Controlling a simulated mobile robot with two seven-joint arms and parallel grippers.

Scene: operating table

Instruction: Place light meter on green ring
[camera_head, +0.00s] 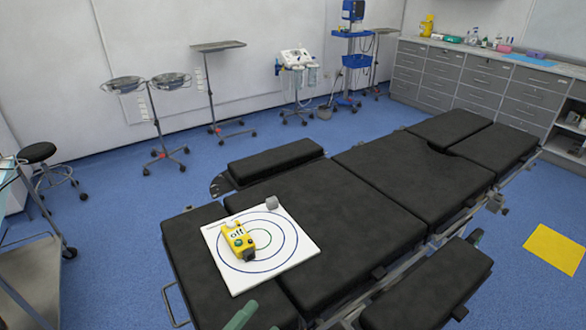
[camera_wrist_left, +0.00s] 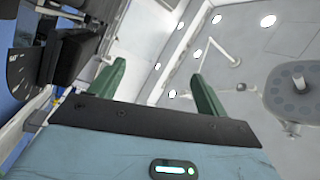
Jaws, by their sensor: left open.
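The light meter looks to be the yellow device (camera_head: 238,238) with green buttons and a label reading "off". It lies on a white board (camera_head: 294,260) printed with concentric rings. My left gripper shows only as a green finger (camera_head: 240,316) at the bottom edge, in front of the board and apart from the device. In the left wrist view its two green fingers (camera_wrist_left: 157,85) are spread with nothing between them. My right gripper is not visible.
A small grey object (camera_head: 271,203) stands at the board's far edge. The board lies on the black padded operating table (camera_head: 340,210), whose pads beyond it are bare. A yellow mat (camera_head: 555,248) lies on the floor at right. Stands and cabinets are far back.

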